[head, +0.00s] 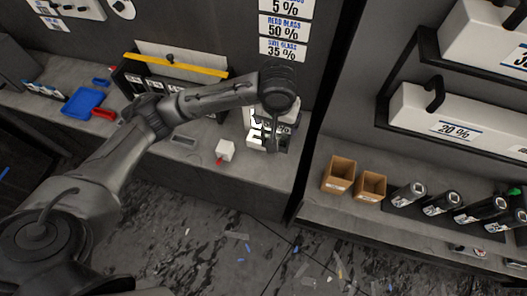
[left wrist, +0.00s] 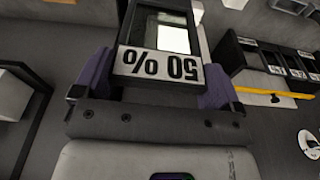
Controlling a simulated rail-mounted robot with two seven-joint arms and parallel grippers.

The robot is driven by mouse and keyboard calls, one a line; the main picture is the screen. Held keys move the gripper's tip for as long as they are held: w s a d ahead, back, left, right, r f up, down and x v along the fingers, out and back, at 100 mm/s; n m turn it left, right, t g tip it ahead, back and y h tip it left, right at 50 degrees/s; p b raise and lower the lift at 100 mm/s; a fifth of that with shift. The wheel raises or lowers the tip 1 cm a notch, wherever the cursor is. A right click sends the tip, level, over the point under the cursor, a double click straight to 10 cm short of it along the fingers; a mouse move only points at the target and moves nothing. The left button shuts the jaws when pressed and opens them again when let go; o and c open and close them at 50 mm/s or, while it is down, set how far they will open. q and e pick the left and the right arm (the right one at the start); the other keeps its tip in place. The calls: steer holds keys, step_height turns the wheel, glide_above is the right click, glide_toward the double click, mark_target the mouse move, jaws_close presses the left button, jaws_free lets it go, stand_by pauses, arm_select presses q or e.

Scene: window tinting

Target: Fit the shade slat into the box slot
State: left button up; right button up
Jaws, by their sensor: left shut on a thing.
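My left gripper (head: 272,138) reaches in from the left, over the right end of the grey counter. It is shut on the shade slat, a dark-framed panel with a white label reading "50 %" (left wrist: 158,66). In the left wrist view the slat lies between the two purple fingers of the gripper (left wrist: 158,84), its label facing the camera. In the head view the slat's white label (head: 255,130) shows only partly. The black slotted box (head: 140,82) with white labels stands at the back of the counter, left of the gripper; the left wrist view shows it at upper right (left wrist: 238,56).
A yellow strip (head: 185,64) runs along the box. A white cube (head: 225,150), a blue tray (head: 83,101) and a red item (head: 103,113) lie on the counter. A shelf at right holds brown boxes (head: 339,174) and dark rolls (head: 408,195). Wall signs hang above the counter.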

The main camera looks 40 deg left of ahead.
arm_select(q)
steer(key=w+a+f+n, duration=0.1)
steer(key=w+a+f, duration=0.2)
steer(key=w+a, duration=0.7)
step_height(320, 180, down, 18)
steer(key=s+a, duration=0.1)
steer(key=shift+s+a+f+m+p, duration=0.15)
steer(key=shift+s+a+m+p, duration=0.15)
steer(key=shift+a+m+p, duration=0.1)
arm_select(e)
steer(key=shift+f, duration=0.2)
arm_select(q)
steer(key=shift+f, duration=0.15)
arm_select(e)
steer(key=shift+a, duration=0.1)
arm_select(q)
steer(key=o, duration=0.8)
steer(key=shift+o, duration=0.2)
